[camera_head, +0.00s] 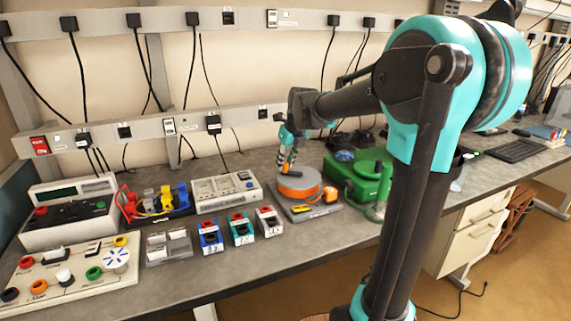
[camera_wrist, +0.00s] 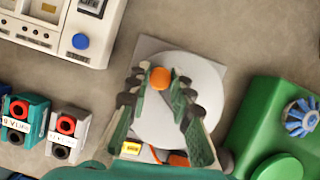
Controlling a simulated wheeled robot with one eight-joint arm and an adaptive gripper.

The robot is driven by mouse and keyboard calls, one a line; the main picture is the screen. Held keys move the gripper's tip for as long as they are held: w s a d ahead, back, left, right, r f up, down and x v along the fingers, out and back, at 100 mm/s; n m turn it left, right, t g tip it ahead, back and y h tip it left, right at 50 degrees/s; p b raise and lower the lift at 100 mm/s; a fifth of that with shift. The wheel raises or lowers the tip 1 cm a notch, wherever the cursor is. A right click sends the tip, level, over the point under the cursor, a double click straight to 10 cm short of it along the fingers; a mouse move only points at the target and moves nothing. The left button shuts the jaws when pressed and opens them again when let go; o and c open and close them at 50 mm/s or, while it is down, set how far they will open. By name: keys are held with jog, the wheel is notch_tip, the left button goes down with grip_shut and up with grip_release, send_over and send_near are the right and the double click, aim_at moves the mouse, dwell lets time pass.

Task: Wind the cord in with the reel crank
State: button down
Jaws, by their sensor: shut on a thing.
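The cord reel (camera_head: 305,190) stands on the bench with an orange drum under a pale disc. In the wrist view its pale round top (camera_wrist: 200,118) lies face-on below my gripper. An orange crank knob (camera_wrist: 161,78) rises at the far left part of the disc. My gripper (camera_head: 286,163) comes down over the reel from above; its fingers (camera_wrist: 160,84) are shut on the orange knob. The reel's square grey base (camera_head: 318,214) shows at the front. An orange piece (camera_head: 330,195) sits at its right corner. The cord itself is hard to make out.
A green machine (camera_head: 354,187) stands close to the right of the reel. Small blue, teal and grey terminal blocks (camera_head: 242,229) stand to its left. A grey meter box (camera_head: 226,193) is behind those. Bare bench lies in front.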

jog(key=shift+w+d+m, duration=0.1)
jog(key=shift+w+m, duration=0.1)
jog(key=shift+m, duration=0.3)
jog(key=shift+h, duration=0.3)
jog(key=c, duration=1.3)
grip_release()
jog(key=shift+c, duration=0.2)
jog(key=v, duration=1.2)
jog(key=shift+d, duration=0.1)
